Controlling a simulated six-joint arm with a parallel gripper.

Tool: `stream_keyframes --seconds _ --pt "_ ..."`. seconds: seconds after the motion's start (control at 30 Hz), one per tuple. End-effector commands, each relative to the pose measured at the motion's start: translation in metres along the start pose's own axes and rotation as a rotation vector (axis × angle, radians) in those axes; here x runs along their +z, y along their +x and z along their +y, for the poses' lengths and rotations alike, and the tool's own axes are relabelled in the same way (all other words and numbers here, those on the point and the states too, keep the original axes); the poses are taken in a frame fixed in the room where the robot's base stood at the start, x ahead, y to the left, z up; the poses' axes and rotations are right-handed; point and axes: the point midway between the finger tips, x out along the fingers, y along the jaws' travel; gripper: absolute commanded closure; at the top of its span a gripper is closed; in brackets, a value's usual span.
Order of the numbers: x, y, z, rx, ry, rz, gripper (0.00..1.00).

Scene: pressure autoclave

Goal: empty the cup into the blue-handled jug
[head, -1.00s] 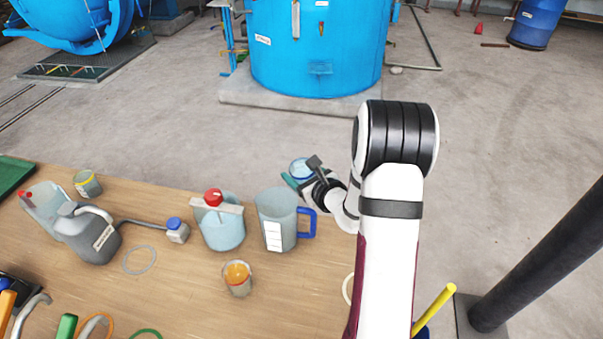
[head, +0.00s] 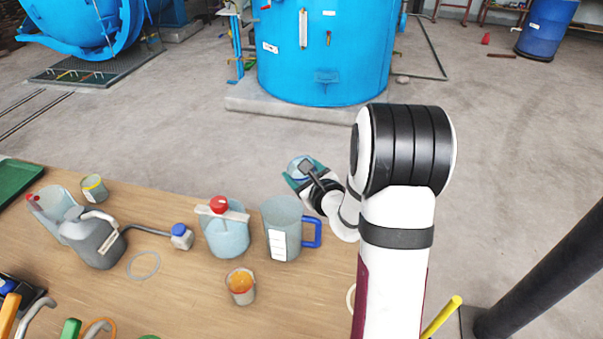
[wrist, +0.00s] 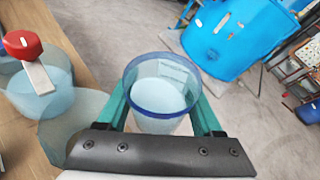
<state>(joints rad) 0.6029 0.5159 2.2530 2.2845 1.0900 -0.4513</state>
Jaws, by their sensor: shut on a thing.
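The blue-handled jug (head: 281,236) stands upright on the wooden table near its back edge. It is clear, with a white label and its handle on the right. The cup (head: 298,167) is translucent with a blue rim. My gripper (head: 302,180) is shut on it behind the jug, apart from it and beyond the table edge. In the wrist view, the cup (wrist: 160,97) sits between the teal fingers of my gripper (wrist: 162,112), close to upright, with pale blue inside. A clear vessel left of it, probably the jug (wrist: 72,112), is partly hidden by the gripper.
A red-capped container (head: 226,238) stands close left of the jug. A small beaker with orange contents (head: 241,289) stands in front. A grey jerrycan (head: 93,243) and other vessels are further left. Open floor lies behind the table, before a big blue tank (head: 325,60).

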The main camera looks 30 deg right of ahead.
Motion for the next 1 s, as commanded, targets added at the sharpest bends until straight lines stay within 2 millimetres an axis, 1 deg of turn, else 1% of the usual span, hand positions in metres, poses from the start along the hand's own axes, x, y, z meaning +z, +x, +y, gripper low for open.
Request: stream_keyframes --seconds 0.33,0.47,0.57,0.67,0.7,0.87,1.0 --pt "0.015 -0.006 -0.001 -0.039 -0.098 -0.016 1.0" --pt "0.007 -0.003 0.0 -0.069 -0.174 -0.027 1.0" --pt "0.003 -0.001 0.001 -0.107 -0.27 -0.041 1.0" --pt "-0.001 0.0 0.002 -0.181 -0.447 -0.067 1.0" --pt "0.001 0.0 0.0 -0.197 -0.482 -0.075 1.0" --pt "0.001 -0.001 0.0 -0.205 -0.505 -0.075 1.0" --pt "0.003 -0.002 0.002 -0.27 -0.67 -0.1 1.0"
